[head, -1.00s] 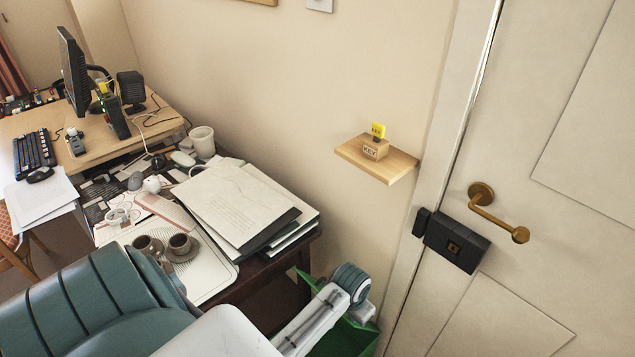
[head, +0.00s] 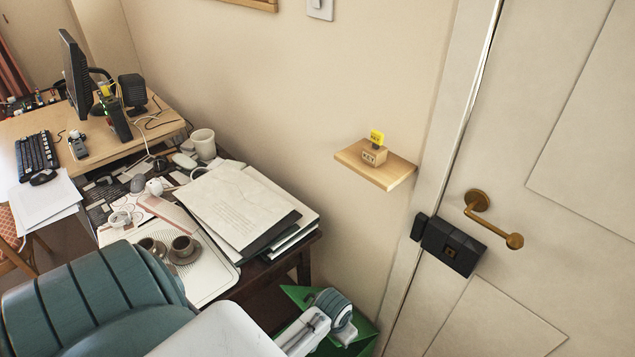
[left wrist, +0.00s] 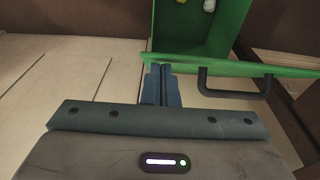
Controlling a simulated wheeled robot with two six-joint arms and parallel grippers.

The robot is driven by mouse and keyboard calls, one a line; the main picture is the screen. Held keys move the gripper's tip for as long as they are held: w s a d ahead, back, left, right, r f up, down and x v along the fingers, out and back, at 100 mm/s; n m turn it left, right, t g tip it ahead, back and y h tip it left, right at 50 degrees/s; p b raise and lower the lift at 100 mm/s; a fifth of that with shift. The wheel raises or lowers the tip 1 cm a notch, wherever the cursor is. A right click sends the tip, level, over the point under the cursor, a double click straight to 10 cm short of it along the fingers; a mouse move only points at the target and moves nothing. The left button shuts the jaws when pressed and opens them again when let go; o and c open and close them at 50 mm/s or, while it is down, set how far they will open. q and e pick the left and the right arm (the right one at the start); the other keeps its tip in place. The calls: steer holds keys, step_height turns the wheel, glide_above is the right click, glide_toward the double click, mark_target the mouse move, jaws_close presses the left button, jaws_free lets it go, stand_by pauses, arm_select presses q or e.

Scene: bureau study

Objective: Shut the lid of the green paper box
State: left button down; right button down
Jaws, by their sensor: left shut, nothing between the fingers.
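The green paper box (head: 362,336) stands on the right of the desk, low in the head view, partly hidden by my arm. In the left wrist view its open inside (left wrist: 200,35) shows at the top, with small pale things in it. The green lid (left wrist: 285,70) shows nearly edge-on across the box's near side, with a dark handle (left wrist: 238,94) on it. My left gripper (left wrist: 162,70) is shut and empty. Its fingertips are at the lid's edge, left of the handle; I cannot tell whether they touch. My right gripper is in neither view.
The desk (head: 273,284) beside the box holds stacked papers (head: 235,205), a tray (head: 212,272) and brown cups. A door (head: 540,130) with a brass handle is at the right. A small wooden shelf (head: 395,172) juts from the wall above the box.

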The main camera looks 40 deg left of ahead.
arm_select(q)
steer(key=s+f, duration=0.4)
steer(key=shift+s+a+f+p, duration=0.15)
steer(key=shift+s+f+p, duration=0.05)
steer(key=shift+s+p, duration=0.15)
stand_by(0.4)
steer(key=shift+s+f, duration=0.1)
steer(key=s+f, duration=0.3)
steer(key=f, duration=0.2)
steer(key=shift+s+a+b, duration=0.15)
steer(key=shift+s+b, duration=0.2)
steer(key=shift+b, duration=0.05)
stand_by(0.4)
step_height(320, 180, up, 7)
steer(key=p, duration=0.8)
